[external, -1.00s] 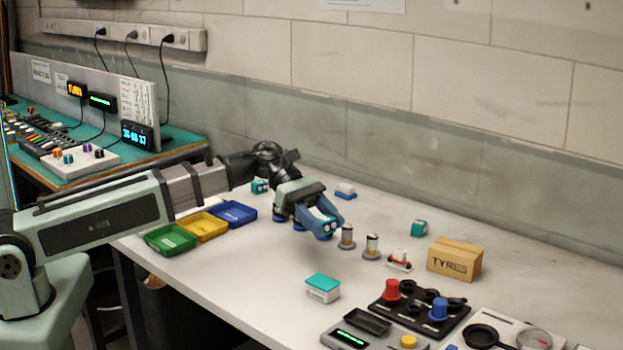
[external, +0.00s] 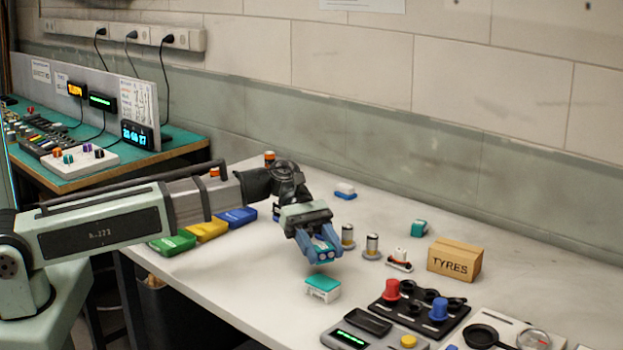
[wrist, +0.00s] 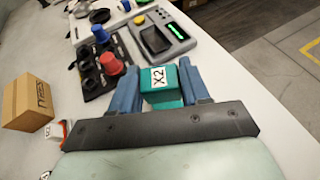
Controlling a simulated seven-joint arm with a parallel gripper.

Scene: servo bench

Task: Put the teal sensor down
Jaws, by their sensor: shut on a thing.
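In the wrist view the teal sensor (wrist: 163,82) sits between both fingers of my gripper (wrist: 162,86), with a white "X2" label. In the external view the sensor hangs above the bench, just over a white box with a teal top (external: 322,283); I cannot tell the exact gap. Another teal block (external: 420,228) stands farther back to the right.
Two metal-and-dark cylinders (external: 372,245) stand right of my gripper, near a small red-and-white part (external: 399,260) and the TYRES carton (external: 454,260). A black knob panel (external: 420,306) lies front right. Green, yellow and blue trays (external: 207,230) are partly behind my arm.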

